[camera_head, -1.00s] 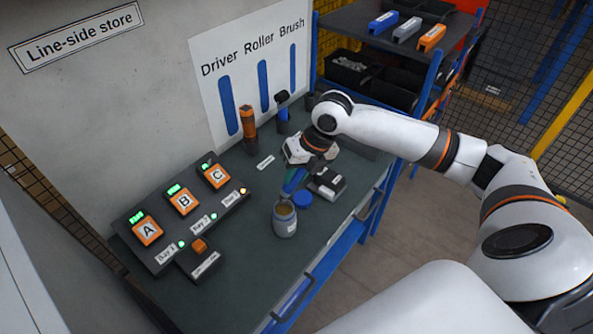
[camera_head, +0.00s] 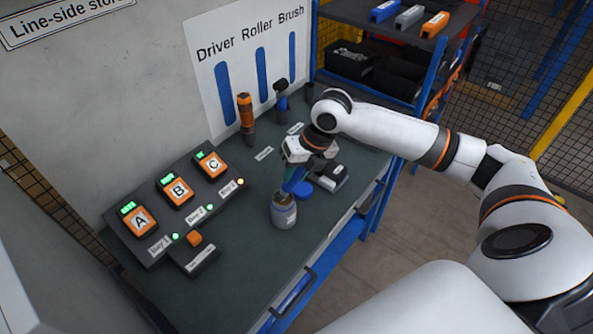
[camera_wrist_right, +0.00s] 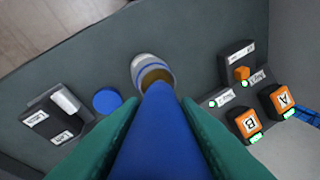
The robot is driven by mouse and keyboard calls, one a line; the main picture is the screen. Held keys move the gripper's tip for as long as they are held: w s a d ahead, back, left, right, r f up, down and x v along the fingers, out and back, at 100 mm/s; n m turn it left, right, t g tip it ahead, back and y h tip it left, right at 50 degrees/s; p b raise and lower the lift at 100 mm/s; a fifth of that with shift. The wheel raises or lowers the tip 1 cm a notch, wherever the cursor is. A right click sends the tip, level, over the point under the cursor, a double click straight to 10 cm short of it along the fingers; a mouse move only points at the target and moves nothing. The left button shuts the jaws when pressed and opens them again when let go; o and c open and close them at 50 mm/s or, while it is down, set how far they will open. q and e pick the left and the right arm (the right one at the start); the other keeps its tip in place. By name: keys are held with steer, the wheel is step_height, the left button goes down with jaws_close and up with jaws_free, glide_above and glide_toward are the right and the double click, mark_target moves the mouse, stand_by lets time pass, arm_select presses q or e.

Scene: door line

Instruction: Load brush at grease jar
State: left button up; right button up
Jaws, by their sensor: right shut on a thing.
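My left gripper is not in view.
A blue lid (camera_head: 302,189) lies beside the jar, near a grey-and-white block (camera_head: 328,178). A charger row (camera_head: 178,195) with packs A, B and C is at left. An orange driver (camera_head: 246,112) and a roller (camera_head: 282,98) stand at the back.

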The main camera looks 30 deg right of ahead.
steer(key=shift+f, duration=0.45)
stand_by(0.6)
steer(key=shift+f, duration=0.1)
stand_by(1.7)
step_height(320, 180, up, 7)
steer(key=p, duration=0.7)
steer(key=shift+p, duration=0.3)
stand_by(0.5)
